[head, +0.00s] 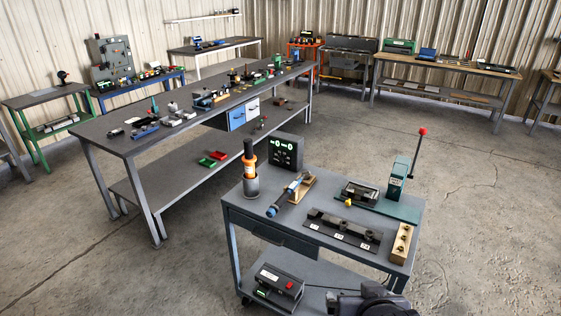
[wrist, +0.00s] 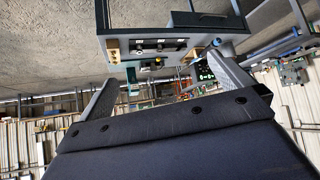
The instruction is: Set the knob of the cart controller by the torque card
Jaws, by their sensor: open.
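The grey cart (head: 235,215) stands in front of me. A dark controller box (head: 280,285) with a red switch sits on its lower shelf. A small green-lit patch shows at its lower left; its knob is too small to make out. A black box with two green displays (head: 285,152) stands at the cart top's back edge; it also shows in the wrist view (wrist: 206,74). I cannot pick out the torque card. My gripper (wrist: 168,74) is open and empty, its two fingers spread wide in the upside-down wrist view. My dark arm shows at the head view's bottom edge.
On the cart top are an orange-handled tool (head: 249,165) in a cup, a blue driver (head: 288,196) on a wooden rest, a dark fixture (head: 343,230), a wooden block (head: 402,244) and a green press (head: 397,185). A long workbench (head: 125,143) stands behind. Floor right is clear.

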